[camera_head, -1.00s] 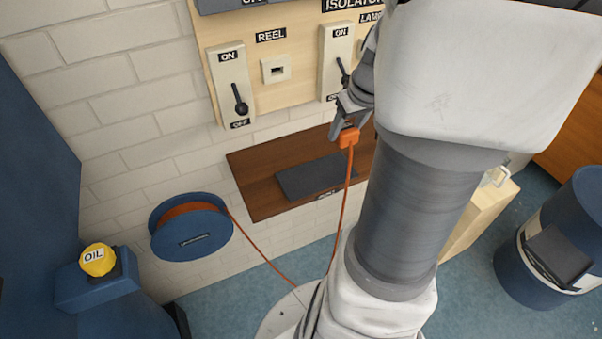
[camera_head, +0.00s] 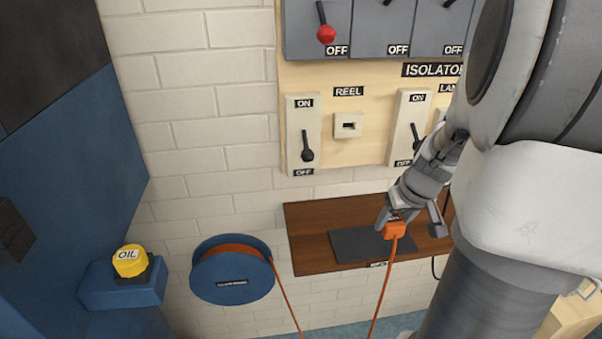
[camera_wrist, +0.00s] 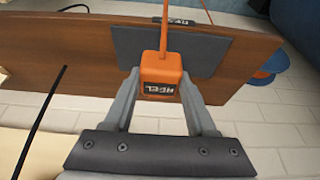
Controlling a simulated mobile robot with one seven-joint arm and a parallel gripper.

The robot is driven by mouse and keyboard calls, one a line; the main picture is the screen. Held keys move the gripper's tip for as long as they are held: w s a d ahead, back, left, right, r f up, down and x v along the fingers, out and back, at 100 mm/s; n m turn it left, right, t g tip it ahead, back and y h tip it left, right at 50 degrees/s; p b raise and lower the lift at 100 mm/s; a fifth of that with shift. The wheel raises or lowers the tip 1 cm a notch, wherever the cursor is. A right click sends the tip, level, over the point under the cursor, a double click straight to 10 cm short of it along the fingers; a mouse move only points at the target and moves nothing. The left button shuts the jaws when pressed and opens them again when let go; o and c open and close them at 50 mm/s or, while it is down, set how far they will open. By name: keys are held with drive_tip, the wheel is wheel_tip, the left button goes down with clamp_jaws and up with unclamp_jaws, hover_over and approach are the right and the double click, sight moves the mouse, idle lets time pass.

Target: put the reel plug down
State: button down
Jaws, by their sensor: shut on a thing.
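The orange reel plug (camera_head: 394,230) is held between the fingers of my gripper (camera_head: 413,217), with its orange cord hanging down. In the wrist view the plug (camera_wrist: 161,80) sits between both fingertips of my gripper (camera_wrist: 160,92), its label facing the camera. A dark grey mat (camera_head: 357,246) lies on the brown wooden shelf (camera_head: 312,250). In the head view the plug is over the right end of the mat. I cannot tell whether the plug touches the mat. The mat (camera_wrist: 205,45) also shows behind the plug in the wrist view.
The blue cable reel (camera_head: 232,278) hangs on the wall left of the shelf. The reel socket (camera_head: 348,125) and lever switches are on the panel above. A yellow oil cap (camera_head: 130,261) is at the lower left. A black cable runs at the shelf's right end.

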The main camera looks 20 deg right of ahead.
sight(374, 243)
drive_tip(key=w+f, duration=0.1)
drive_tip(key=w+a+f, duration=0.1)
drive_tip(key=w, duration=0.1)
drive_tip(key=shift+w+f+b, duration=0.1)
drive_tip(key=shift+f+b, duration=0.9)
drive_tip(key=shift+f, duration=1)
drive_tip(key=shift+f, duration=0.1)
drive_tip(key=shift+c, duration=1)
unclamp_jaws()
drive_tip(key=shift+r, duration=0.4)
drive_tip(key=p+v, duration=0.3)
drive_tip(key=v, duration=0.8)
drive_tip(key=shift+s+r+p, duration=0.15)
drive_tip(key=shift+s+p, duration=0.1)
drive_tip(key=shift+p, duration=0.15)
